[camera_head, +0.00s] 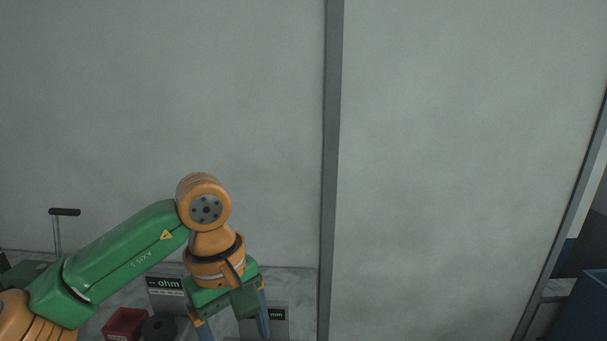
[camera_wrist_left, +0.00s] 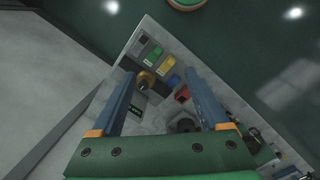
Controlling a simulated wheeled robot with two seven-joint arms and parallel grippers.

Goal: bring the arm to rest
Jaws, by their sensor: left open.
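My left arm comes in from the left in the head view, green and orange, with its wrist bent downward. My left gripper (camera_head: 232,325) points down over the work table (camera_head: 290,285) near the bottom edge, its blue fingers spread apart. In the left wrist view the same gripper (camera_wrist_left: 160,78) is open, with nothing held between the fingers. The table top (camera_wrist_left: 155,35) lies beyond and below the fingers. The right gripper is not in view.
A black-handled lever (camera_head: 64,212) stands at left. Pale wall panels (camera_head: 460,150) with a grey post (camera_head: 332,150) fill the back.

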